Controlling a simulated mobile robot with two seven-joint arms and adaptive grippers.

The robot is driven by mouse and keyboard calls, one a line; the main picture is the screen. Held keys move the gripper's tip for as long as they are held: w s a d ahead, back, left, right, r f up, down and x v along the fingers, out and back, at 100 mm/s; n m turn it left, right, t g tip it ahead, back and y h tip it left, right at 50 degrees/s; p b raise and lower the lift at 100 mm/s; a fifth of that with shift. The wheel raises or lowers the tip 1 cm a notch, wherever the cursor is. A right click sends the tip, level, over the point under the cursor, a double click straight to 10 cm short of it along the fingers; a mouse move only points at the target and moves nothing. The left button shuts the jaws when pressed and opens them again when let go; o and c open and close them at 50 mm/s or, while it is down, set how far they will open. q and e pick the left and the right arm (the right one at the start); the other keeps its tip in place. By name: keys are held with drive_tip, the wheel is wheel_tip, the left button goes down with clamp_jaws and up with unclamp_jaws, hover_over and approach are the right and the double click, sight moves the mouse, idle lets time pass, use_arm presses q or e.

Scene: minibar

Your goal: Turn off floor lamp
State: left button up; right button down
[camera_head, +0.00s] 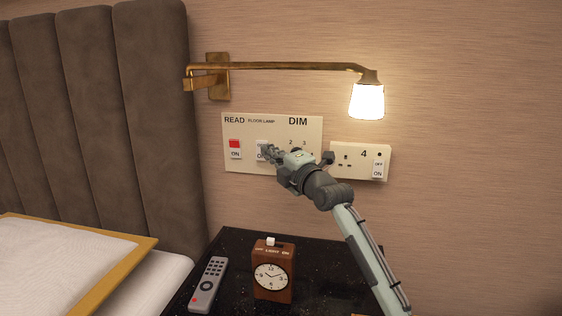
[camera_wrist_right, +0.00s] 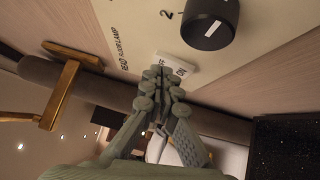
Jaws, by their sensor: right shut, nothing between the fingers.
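The floor lamp switch (camera_head: 261,144) is a white rocker under the words FLOOR LAMP on a cream wall panel (camera_head: 274,122). The floor lamp itself is not in view. My left gripper is not in view.
A READ switch (camera_head: 235,149) with a red upper half sits left on the panel. A black dimmer knob (camera_wrist_right: 209,22) is close beside my fingers. A lit wall lamp (camera_head: 367,100) hangs above. A socket plate (camera_head: 360,149) is at right.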

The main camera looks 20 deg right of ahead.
drive_tip(key=r+v, duration=0.1)
drive_tip(key=v, duration=0.9)
drive_tip(key=shift+s+f, duration=0.25)
drive_tip(key=shift+f, duration=0.3)
